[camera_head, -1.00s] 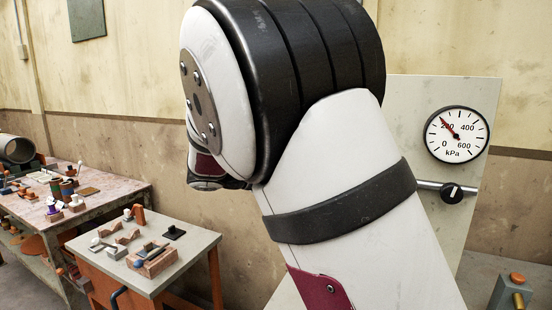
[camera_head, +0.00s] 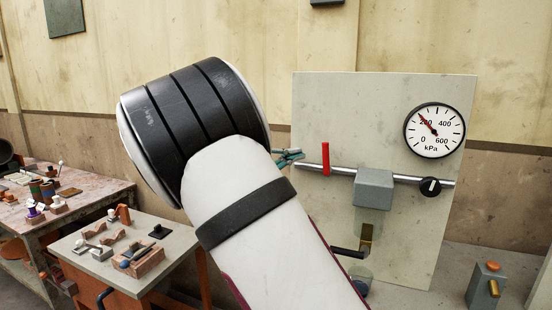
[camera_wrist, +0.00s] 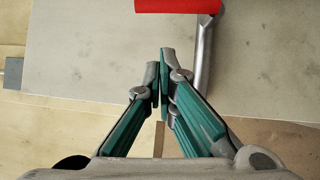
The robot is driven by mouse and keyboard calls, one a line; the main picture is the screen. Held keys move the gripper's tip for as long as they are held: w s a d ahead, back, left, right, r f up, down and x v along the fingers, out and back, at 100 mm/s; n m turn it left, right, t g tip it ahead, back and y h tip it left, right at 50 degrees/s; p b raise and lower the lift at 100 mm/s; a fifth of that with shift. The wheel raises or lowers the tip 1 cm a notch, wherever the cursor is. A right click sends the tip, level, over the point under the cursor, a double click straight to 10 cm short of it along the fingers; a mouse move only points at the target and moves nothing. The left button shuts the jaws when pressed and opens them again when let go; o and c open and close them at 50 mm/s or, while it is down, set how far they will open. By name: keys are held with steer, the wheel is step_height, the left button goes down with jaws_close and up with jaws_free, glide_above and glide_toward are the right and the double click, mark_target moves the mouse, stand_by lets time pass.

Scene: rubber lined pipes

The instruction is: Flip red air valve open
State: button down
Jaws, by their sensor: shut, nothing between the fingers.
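The red air valve handle (camera_head: 326,158) stands upright across the silver pipe (camera_head: 345,173) on the pale panel, left of the gauge. In the wrist view part of the red handle (camera_wrist: 178,6) shows at the top edge, with the pipe (camera_wrist: 204,55) running down from it. My gripper (camera_wrist: 161,62) has its teal fingers together and empty, a little apart from the handle in the picture. In the head view my gripper (camera_head: 301,155) shows just left of the handle, partly hidden behind my arm.
The round kPa gauge (camera_head: 434,130) reads near 200. A black knob (camera_head: 430,187) sits at the pipe's right end, and a grey box (camera_head: 374,188) hangs in the middle. A small table (camera_head: 75,243) with loose parts stands at left.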

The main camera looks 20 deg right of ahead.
mark_target(326, 159)
steer(key=shift+s+d+r+p, duration=0.1)
steer(key=shift+s+d+p, duration=0.1)
steer(key=shift+s+d, duration=0.5)
steer(key=shift+s+d+r+p, duration=0.15)
steer(key=shift+s+d, duration=0.3)
steer(key=shift+d, duration=0.4)
steer(key=shift+s+d+r+m+y+p, duration=0.2)
steer(key=shift+s+d+m+y+p, duration=0.25)
steer(key=shift+d+m, duration=0.2)
steer(key=shift+s, duration=0.1)
